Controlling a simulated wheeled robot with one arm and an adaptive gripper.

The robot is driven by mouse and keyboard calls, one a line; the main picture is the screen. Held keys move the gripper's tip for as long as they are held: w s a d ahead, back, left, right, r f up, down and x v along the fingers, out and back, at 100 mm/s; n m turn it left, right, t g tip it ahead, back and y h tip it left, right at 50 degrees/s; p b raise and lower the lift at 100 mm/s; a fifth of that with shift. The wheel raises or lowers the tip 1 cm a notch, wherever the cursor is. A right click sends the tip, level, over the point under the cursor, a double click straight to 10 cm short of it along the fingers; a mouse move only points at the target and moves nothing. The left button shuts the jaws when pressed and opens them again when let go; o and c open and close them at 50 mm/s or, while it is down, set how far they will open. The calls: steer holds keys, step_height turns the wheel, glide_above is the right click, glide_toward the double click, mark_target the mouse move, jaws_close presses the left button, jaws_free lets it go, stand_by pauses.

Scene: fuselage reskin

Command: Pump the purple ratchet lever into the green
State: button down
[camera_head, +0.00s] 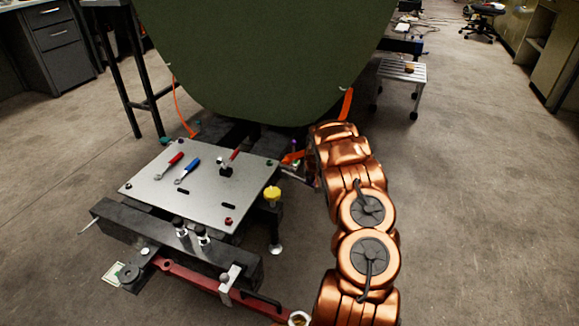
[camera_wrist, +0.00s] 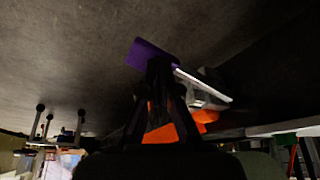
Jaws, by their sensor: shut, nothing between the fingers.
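The purple ratchet lever (camera_wrist: 147,53) shows in the wrist view, just beyond my fingertips. My gripper (camera_wrist: 159,66) is shut with nothing between its fingers, and its tips overlap the lever's lower edge in the picture. I cannot tell whether they touch it. The metal ratchet body (camera_wrist: 208,98) lies right of my fingers, with orange strap (camera_wrist: 163,131) around and behind them. In the head view a small purple spot (camera_head: 295,143) shows left of my arm, near the orange strap (camera_head: 347,104). My gripper is mostly hidden there. I cannot make out a green zone by the lever.
A large green fuselage panel (camera_head: 265,60) hangs over the ratchet area. A metal plate (camera_head: 205,185) with red and blue tools stands left of my arm. A small wheeled cart (camera_head: 402,72) stands behind. The floor to the right is clear.

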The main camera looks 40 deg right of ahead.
steer(key=shift+w+f, duration=0.1)
steer(key=shift+f, duration=0.55)
steer(key=shift+r, duration=0.1)
steer(key=shift+s+r+p, duration=0.2)
steer(key=shift+r+p, duration=1.3)
steer(key=shift+r, duration=0.6)
step_height(320, 180, up, 6)
steer(key=p, duration=0.2)
steer(key=shift+s+d+p, duration=0.2)
steer(key=shift+s+p, duration=0.15)
steer(key=shift+r, duration=0.1)
